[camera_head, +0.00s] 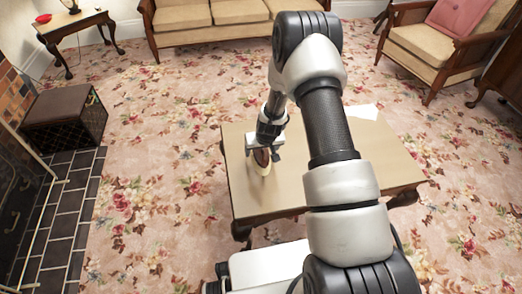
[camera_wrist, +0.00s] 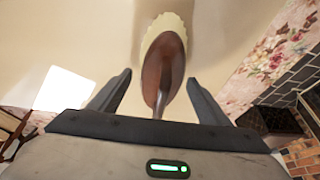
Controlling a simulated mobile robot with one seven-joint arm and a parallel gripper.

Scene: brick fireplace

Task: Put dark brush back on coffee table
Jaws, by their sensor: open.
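The dark brush (camera_head: 262,158) has a dark brown wooden back and handle and cream bristles. It is at the left part of the coffee table (camera_head: 243,197), at or just above the top; I cannot tell whether it is touching. In the wrist view the brush (camera_wrist: 164,62) has its handle pointing toward my gripper. My gripper (camera_wrist: 158,78) is open, with one finger on each side of the handle and a visible gap on both sides. In the head view my gripper (camera_head: 264,148) is over the table's left part and partly hides the brush.
A white sheet (camera_head: 364,111) lies at the table's far side. The bare tabletop around the brush is clear. A sofa (camera_head: 225,35) stands behind, an armchair (camera_head: 430,45) at the back right, a dark box (camera_head: 65,118) by the hearth at the left, and a side table (camera_head: 75,22) at the back left.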

